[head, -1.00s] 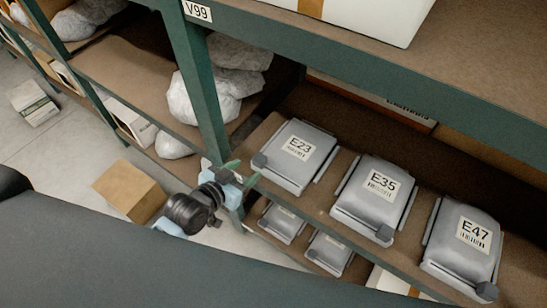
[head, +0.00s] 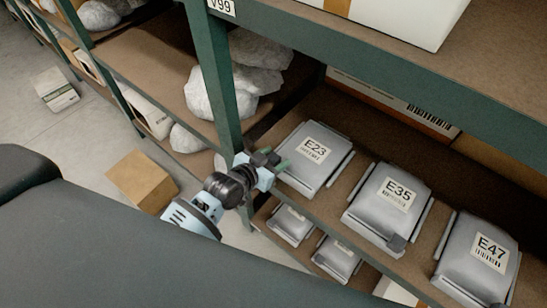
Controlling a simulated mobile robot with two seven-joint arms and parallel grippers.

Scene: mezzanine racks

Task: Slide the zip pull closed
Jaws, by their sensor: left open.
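A grey pouch-like case labelled E23 (head: 310,174) lies on the middle shelf, nearest to my left gripper. Similar grey cases labelled E35 (head: 388,211) and E47 (head: 478,262) lie to its right. E35 has a dark tab (head: 396,243) at its near right corner, which looks like a zip pull. My left gripper (head: 278,157), with green fingers, is open at the near left corner of E23. A dark block shows at the fingers; I cannot tell if it is E23's tab or touched by them. My right gripper is out of view.
A green rack post (head: 220,90) stands just left and behind my left gripper. A green upper beam (head: 400,75) crosses above the cases. More grey cases (head: 337,258) lie on the shelf below. A cardboard box (head: 142,181) is on the floor.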

